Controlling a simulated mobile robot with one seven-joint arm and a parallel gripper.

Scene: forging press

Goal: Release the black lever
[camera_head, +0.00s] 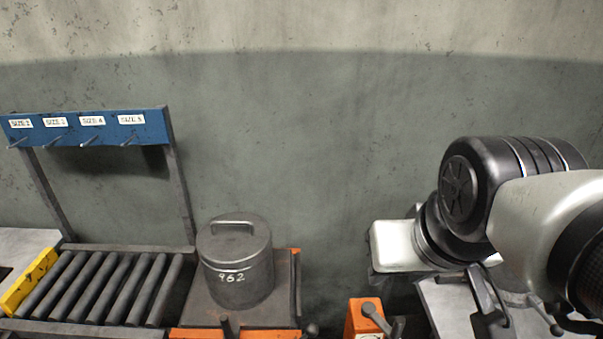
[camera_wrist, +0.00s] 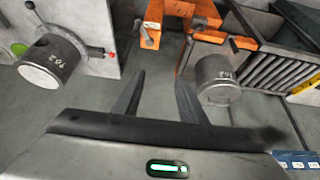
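My gripper (camera_wrist: 161,78) is in the wrist view, its two dark fingers spread apart with only floor between them, so it is open and empty. Several levers show, and I cannot tell for certain which is the task's black lever. One black-knobbed lever (camera_wrist: 31,8) stands on the grey panel at the upper left of the wrist view, apart from my fingers. A dark lever (camera_head: 376,316) is on an orange post at the bottom of the head view. Another dark-knobbed lever (camera_head: 310,329) is left of it, partly cut off. My fingers touch none of them.
A lidded steel cylinder marked 962 (camera_head: 237,270) stands on an orange-edged plate beside a roller conveyor (camera_head: 92,285). A blue peg rack (camera_head: 90,128) rises behind.

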